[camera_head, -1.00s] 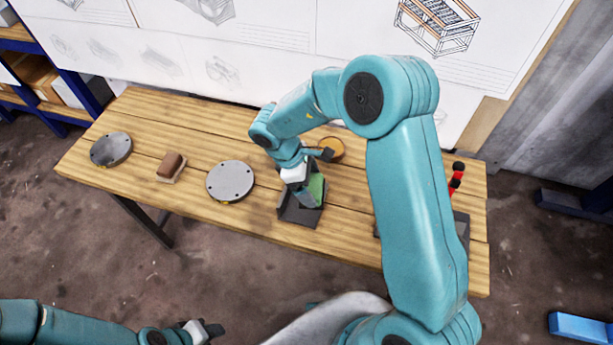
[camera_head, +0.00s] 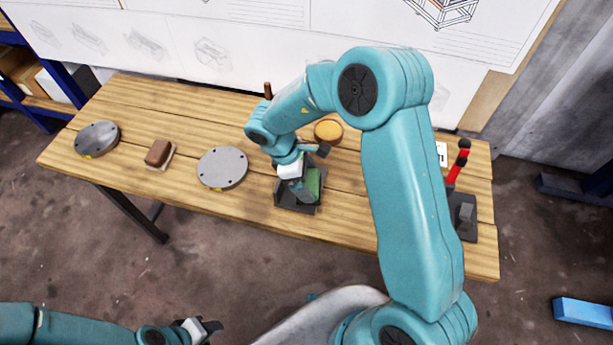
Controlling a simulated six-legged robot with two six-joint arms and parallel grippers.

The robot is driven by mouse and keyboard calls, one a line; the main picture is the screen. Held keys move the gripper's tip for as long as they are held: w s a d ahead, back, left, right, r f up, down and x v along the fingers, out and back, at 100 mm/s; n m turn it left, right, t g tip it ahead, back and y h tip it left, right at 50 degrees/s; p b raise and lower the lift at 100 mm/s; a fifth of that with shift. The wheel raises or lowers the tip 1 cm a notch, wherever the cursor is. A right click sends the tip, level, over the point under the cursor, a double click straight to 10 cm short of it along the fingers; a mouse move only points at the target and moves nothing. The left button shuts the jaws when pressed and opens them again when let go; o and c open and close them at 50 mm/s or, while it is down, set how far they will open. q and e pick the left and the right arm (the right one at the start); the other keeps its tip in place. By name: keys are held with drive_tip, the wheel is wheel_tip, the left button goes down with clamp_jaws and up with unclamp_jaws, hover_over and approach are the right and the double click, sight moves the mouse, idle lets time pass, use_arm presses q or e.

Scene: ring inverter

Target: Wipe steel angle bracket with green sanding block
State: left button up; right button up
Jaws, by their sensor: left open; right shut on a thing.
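The steel angle bracket (camera_head: 283,196) is a dark grey angled piece on the wooden table, below my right gripper. The green sanding block (camera_head: 314,182) is at the bracket, partly hidden by my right gripper (camera_head: 303,190), which is shut on it. The block appears to rest against the bracket, but the exact contact is hidden. My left gripper (camera_head: 210,327) is open and empty, low in the view, off the front of the table.
On the table (camera_head: 240,225) stand two grey discs, one in the middle (camera_head: 222,167) and one at the far left (camera_head: 97,138). A brown block (camera_head: 158,153) lies between them. A yellow-orange round thing (camera_head: 328,131) is behind the bracket.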

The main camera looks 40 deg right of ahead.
sight(309, 168)
drive_tip(key=shift+f+b, duration=0.55)
drive_tip(key=shift+f, duration=0.5)
drive_tip(key=shift+w, duration=0.1)
drive_tip(key=shift+w+d+r, duration=0.1)
drive_tip(key=shift+w+d, duration=0.1)
drive_tip(key=shift+d, duration=0.1)
drive_tip(key=shift+w+d+p, duration=0.8)
drive_tip(key=shift+w+d, duration=0.2)
drive_tip(key=shift+d, duration=0.2)
drive_tip(key=s+a, duration=0.2)
drive_tip(key=shift+a+f, duration=0.3)
drive_tip(key=shift+c, duration=0.4)
drive_tip(key=shift+s+a+f, duration=0.1)
drive_tip(key=shift+s+a, duration=0.2)
drive_tip(key=shift+s, duration=0.1)
drive_tip(key=shift+c, duration=0.4)
